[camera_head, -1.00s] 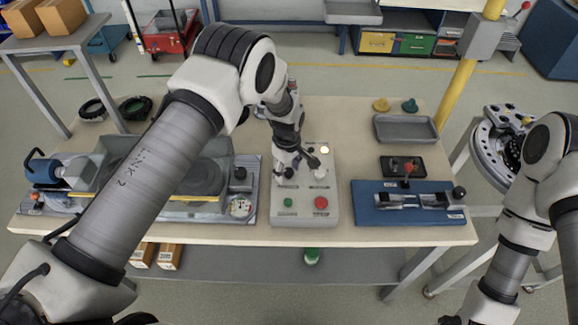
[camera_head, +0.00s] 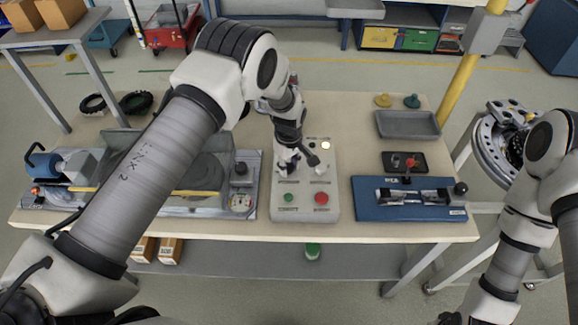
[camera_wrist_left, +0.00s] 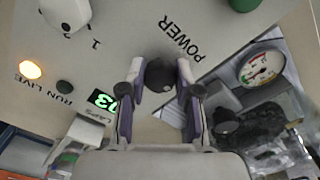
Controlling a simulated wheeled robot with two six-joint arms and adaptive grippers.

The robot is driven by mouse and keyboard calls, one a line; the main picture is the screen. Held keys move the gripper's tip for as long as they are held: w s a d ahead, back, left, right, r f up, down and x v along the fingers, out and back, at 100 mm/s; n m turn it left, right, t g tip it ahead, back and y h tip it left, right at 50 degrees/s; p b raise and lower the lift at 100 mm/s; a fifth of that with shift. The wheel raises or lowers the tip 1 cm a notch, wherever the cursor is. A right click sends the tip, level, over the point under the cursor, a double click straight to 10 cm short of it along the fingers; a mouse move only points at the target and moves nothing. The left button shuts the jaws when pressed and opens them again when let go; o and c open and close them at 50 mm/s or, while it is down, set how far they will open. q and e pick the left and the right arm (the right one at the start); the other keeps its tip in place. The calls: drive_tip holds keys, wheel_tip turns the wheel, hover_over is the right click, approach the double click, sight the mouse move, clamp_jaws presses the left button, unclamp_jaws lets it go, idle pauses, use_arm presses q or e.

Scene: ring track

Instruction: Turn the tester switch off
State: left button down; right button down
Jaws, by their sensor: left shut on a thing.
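The tester is a light grey box (camera_head: 306,211) near the middle of the bench. In the left wrist view its black knob (camera_wrist_left: 159,76) stands beside the printed word POWER. My left gripper (camera_head: 288,166) is over the tester's left half, its purple-lined fingers shut on this knob. In the head view the gripper hides the knob. A round lamp (camera_wrist_left: 30,69) by the words RUN LIVE glows orange, and a small display (camera_wrist_left: 101,100) shows green digits. My right gripper is out of view; only my right arm shows at the right.
A green button (camera_head: 289,198) and a red button (camera_head: 321,198) are on the tester's near side. A grey machine with a gauge (camera_head: 240,203) stands close on the left. A blue fixture (camera_head: 405,212) is on the right, with a grey tray (camera_head: 408,125) behind it.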

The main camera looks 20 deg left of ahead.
use_arm(q)
drive_tip(key=m, duration=0.1)
drive_tip(key=m+b, duration=0.2)
drive_tip(key=shift+s+f+m, duration=0.1)
drive_tip(key=shift+f+m, duration=0.15)
drive_tip(key=shift+m, duration=0.15)
drive_tip(key=m+b, duration=0.1)
drive_tip(key=m, duration=0.2)
drive_tip(key=shift+m, duration=0.4)
drive_tip(key=m+b, duration=0.1)
drive_tip(key=m, duration=0.8)
drive_tip(key=shift+b, duration=0.4)
drive_tip(key=shift+s+m, duration=0.1)
drive_tip(key=shift+m, duration=0.2)
drive_tip(key=c, duration=0.8)
unclamp_jaws()
drive_tip(key=shift+r, duration=0.1)
drive_tip(key=shift+r, duration=0.1)
